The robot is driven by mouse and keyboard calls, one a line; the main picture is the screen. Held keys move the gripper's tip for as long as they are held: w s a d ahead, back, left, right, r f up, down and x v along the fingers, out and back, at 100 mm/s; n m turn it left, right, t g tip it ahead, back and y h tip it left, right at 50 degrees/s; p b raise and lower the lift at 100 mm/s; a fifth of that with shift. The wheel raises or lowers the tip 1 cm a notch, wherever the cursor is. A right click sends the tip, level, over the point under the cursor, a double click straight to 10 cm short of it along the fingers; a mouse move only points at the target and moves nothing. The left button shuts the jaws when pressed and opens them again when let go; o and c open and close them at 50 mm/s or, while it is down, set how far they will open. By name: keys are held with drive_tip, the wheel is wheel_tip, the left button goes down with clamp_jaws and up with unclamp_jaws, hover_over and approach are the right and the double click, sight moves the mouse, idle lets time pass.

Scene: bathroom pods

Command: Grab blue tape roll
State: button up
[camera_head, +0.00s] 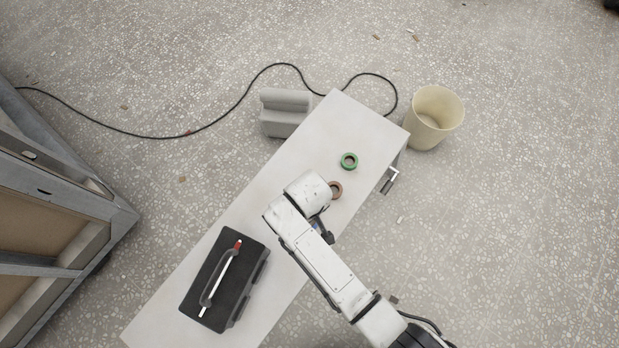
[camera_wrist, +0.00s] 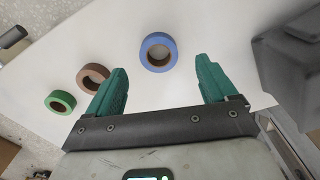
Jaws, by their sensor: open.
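In the wrist view the blue tape roll (camera_wrist: 171,41) lies flat on the white table (camera_wrist: 215,20). My gripper (camera_wrist: 160,80) is open, with its green fingers on either side in the picture and the blue roll between and slightly beyond the tips. Nothing is held. In the head view my arm covers most of the blue roll; the gripper itself is hidden under the arm there. A brown roll (camera_wrist: 80,80) lies left of the left finger, partly hidden by it. A green roll (camera_wrist: 60,93) lies farther left.
On the table (camera_head: 240,180) a black toolbox (camera_head: 208,262) stands at the near left; its dark side shows in the wrist view (camera_wrist: 294,60). A beige bin (camera_head: 447,98) and grey block (camera_head: 272,122) stand on the floor beside the table. A black cable (camera_head: 250,88) lies behind.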

wheel_tip(320, 180, down, 5)
drive_tip(key=shift+d+r+b, duration=0.1)
drive_tip(key=shift+d+b, duration=0.05)
drive_tip(key=shift+b, duration=0.3)
drive_tip(key=shift+s, duration=0.1)
drive_tip(key=shift+c, duration=0.2)
drive_tip(key=c, duration=1.1)
